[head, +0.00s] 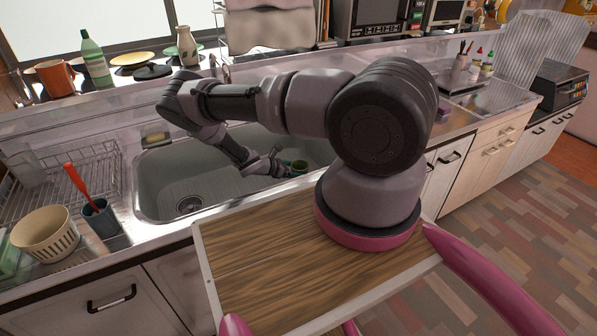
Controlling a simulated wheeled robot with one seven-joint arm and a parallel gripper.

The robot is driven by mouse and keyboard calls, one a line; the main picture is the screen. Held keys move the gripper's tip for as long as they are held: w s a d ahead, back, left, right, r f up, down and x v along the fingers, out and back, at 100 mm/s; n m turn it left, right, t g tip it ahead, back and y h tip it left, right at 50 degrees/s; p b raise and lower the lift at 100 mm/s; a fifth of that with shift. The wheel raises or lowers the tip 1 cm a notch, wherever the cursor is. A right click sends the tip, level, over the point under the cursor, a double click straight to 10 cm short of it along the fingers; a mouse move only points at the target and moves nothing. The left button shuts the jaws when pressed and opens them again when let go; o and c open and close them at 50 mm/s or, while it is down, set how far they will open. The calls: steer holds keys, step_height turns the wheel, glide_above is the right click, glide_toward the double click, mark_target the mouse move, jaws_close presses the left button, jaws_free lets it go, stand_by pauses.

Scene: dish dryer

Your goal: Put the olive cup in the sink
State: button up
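The olive cup (299,165) shows as a small green-rimmed shape low inside the sink, at the right part of the basin in the head view. The steel sink (165,172) is otherwise mostly bare, with a round drain at its left. My gripper (284,165) reaches down into the basin right beside the cup, on its left. The fingers are small and dark, and I cannot tell whether they are open, touching the cup or shut on it. The cup's lower part is hidden.
A wire dish rack (75,185) stands left of the sink, with a cream bowl (46,233) and a dark cup (101,217) holding a red utensil. A green bottle (95,60), an orange mug (55,77) and plates line the back ledge. The counter to the right holds small bottles.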

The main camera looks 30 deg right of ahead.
steer(key=o, duration=1.2)
steer(key=shift+f, duration=0.1)
steer(key=shift+o, duration=0.2)
steer(key=shift+a, duration=0.1)
steer(key=v, duration=1.1)
steer(key=shift+a+r, duration=0.25)
steer(key=shift+a, duration=0.1)
steer(key=shift+a, duration=0.1)
